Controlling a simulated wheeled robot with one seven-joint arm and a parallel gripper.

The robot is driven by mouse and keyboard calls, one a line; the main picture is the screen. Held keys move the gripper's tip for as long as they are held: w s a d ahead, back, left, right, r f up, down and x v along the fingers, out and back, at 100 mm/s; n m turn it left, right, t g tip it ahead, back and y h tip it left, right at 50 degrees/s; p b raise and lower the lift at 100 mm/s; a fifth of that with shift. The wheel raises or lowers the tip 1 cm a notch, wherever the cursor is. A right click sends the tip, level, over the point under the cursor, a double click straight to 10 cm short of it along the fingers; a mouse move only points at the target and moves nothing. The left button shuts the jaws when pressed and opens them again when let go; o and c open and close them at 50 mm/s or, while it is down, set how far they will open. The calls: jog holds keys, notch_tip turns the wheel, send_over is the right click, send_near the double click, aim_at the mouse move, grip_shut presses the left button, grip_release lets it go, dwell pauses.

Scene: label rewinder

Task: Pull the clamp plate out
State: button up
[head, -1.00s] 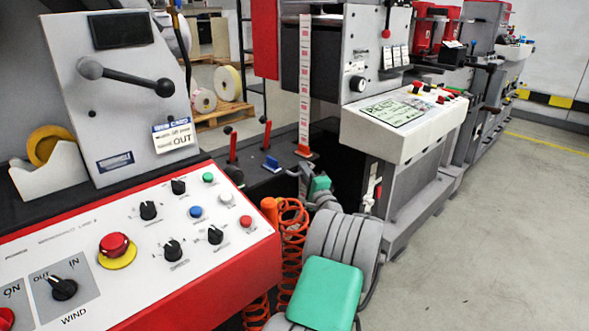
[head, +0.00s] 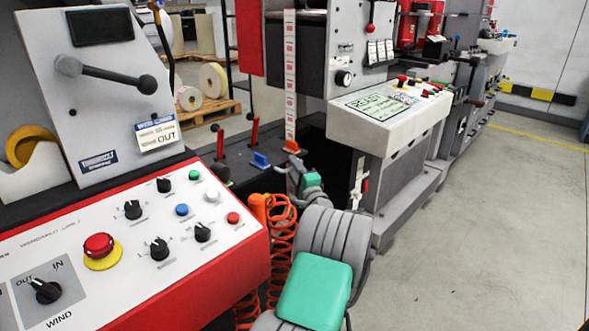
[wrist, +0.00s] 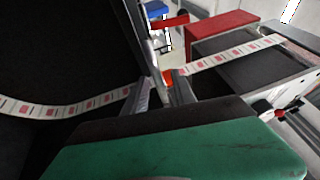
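An orange block (head: 291,147) and a blue block (head: 260,161) stand on the dark table below the hanging label strip (head: 290,80). I cannot tell for sure which part is the clamp plate. My gripper (head: 292,163) is right at the orange block, and my own wrist hides much of that spot. In the wrist view, my gripper's grey fingers (wrist: 161,84) stand apart. A small orange patch (wrist: 168,76) shows by their tips, and the blue block (wrist: 156,8) is beyond. Whether the fingers touch or grip anything is not clear.
Two red levers (head: 253,132) rise from the table near the blue block. A control panel (head: 125,235) with knobs and a red stop button fills the lower left. A white console (head: 390,113) stands to the right. The floor (head: 480,220) at right is clear.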

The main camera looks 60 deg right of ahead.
jog(key=v, duration=0.8)
jog(key=shift+p, duration=0.45)
jog(key=shift+w, duration=0.1)
